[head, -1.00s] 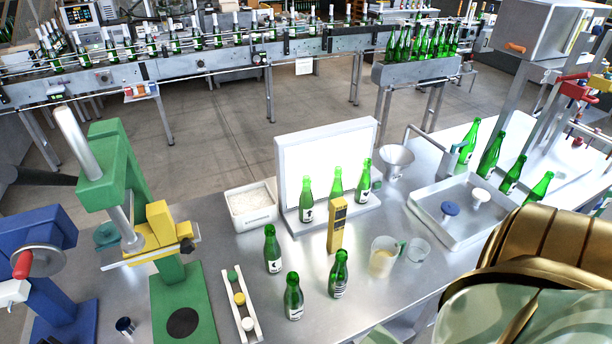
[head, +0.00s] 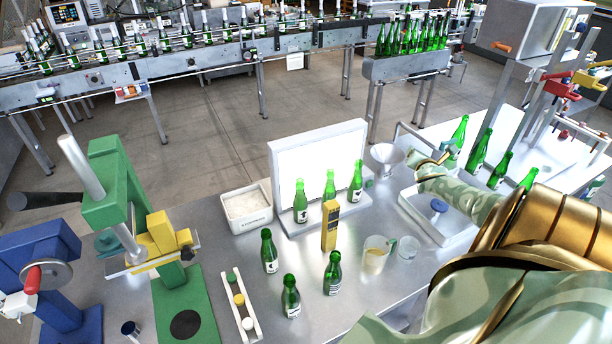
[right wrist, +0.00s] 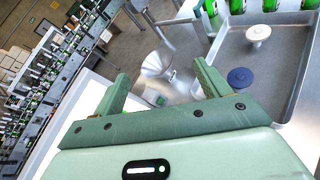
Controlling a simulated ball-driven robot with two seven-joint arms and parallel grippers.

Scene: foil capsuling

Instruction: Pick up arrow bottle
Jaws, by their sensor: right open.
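Green bottles with small labels stand on the metal table; the label marks are too small to tell which one carries an arrow. Three are in front of the white lit panel: a left bottle (head: 300,203), a middle bottle (head: 329,187) and a right bottle (head: 355,182). Three more stand nearer: one bottle (head: 269,252), a front bottle (head: 290,297) and another bottle (head: 333,274). My right gripper (right wrist: 163,88) is open and empty, with the funnel (right wrist: 156,66) beyond its fingers. In the head view my right arm reaches over the tray. My left gripper is out of view.
The grey tray (head: 412,207) holds a blue-topped stopper (head: 438,206). A yellow block (head: 330,226), a jug (head: 375,256) and a glass cup (head: 407,250) stand near the bottles. Several bottles stand at right, behind my arm. A green press (head: 108,185) is at left.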

